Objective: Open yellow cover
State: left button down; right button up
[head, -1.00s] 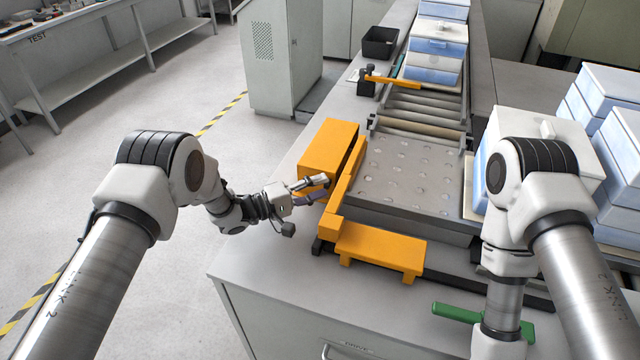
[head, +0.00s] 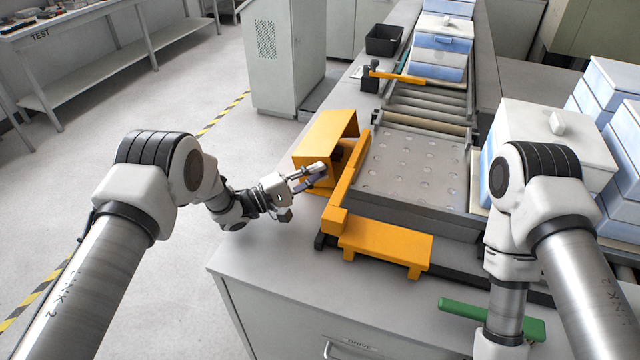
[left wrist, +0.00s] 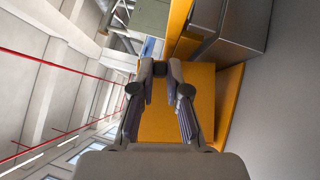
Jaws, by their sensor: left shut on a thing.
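The yellow cover (head: 325,131) stands on the grey bench, left of the perforated metal plate. It is tilted partly open, and a dark gap shows beneath its right side. My left gripper (head: 321,172) is at the cover's near lower edge, its fingers shut on it. In the left wrist view the two fingertips (left wrist: 162,72) are close together against the yellow cover (left wrist: 192,115); the exact contact is hidden. My right arm reaches down at the lower right, and its gripper is out of view.
A yellow bar (head: 347,180) and a low yellow step (head: 388,246) lie close right of the left gripper. Rollers (head: 428,104) lead back to blue-and-white boxes (head: 440,46). A green bar (head: 462,309) lies near the right arm. The bench's front left corner is clear.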

pick_arm(q)
jog(key=c, duration=1.2)
grip_release()
jog(key=shift+o, duration=0.2)
jog(key=v, duration=1.1)
jog(key=shift+a, duration=0.2)
jog(key=shift+s+a+f, duration=0.1)
jog(key=shift+s+a, duration=0.1)
